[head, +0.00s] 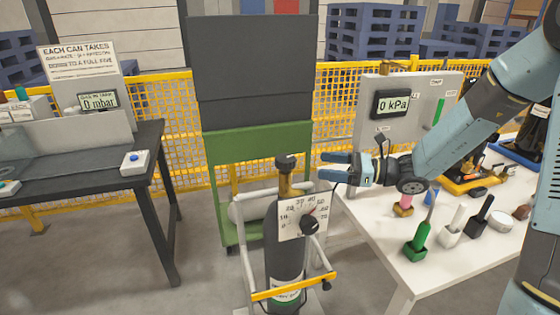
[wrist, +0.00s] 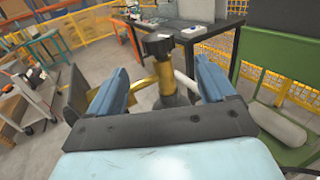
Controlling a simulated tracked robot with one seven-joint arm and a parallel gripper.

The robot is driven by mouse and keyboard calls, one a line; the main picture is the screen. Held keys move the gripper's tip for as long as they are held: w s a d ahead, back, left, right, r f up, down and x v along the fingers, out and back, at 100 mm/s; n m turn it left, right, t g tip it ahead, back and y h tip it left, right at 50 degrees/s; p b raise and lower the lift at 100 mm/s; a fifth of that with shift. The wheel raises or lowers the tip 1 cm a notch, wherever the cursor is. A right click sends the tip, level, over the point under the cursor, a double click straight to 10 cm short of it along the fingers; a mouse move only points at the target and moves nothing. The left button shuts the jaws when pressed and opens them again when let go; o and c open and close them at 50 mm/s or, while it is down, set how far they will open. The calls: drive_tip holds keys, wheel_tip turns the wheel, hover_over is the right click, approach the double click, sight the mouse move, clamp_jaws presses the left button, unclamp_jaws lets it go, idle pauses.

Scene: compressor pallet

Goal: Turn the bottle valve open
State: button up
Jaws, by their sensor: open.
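A dark gas bottle (head: 284,245) stands upright in a trolley frame with a yellow bar. On top is a brass valve (head: 284,182) with a black handwheel (head: 287,161). A dial plate (head: 303,219) with a black knob is at the bottle's shoulder. My gripper (head: 322,165) is open and empty, to the right of the valve in the head view, fingers pointing left at about its height. In the wrist view, the handwheel (wrist: 158,44) and brass valve (wrist: 166,75) show between and beyond the blue fingers (wrist: 160,84). I see no contact.
A white table (head: 380,235) with several small tools is at the right, below my arm. A display (head: 392,104) reads 0 kPa. A dark bench (head: 100,175) stands at the left. A green cabinet (head: 220,150) is behind the bottle.

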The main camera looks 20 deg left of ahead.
sight(279, 160)
drive_tip(key=a, duration=0.9)
drive_tip(key=s+a, duration=0.1)
drive_tip(key=a, duration=0.3)
drive_tip(key=shift+a, duration=0.4)
drive_tip(key=c, duration=1)
drive_tip(key=shift+o, duration=0.2)
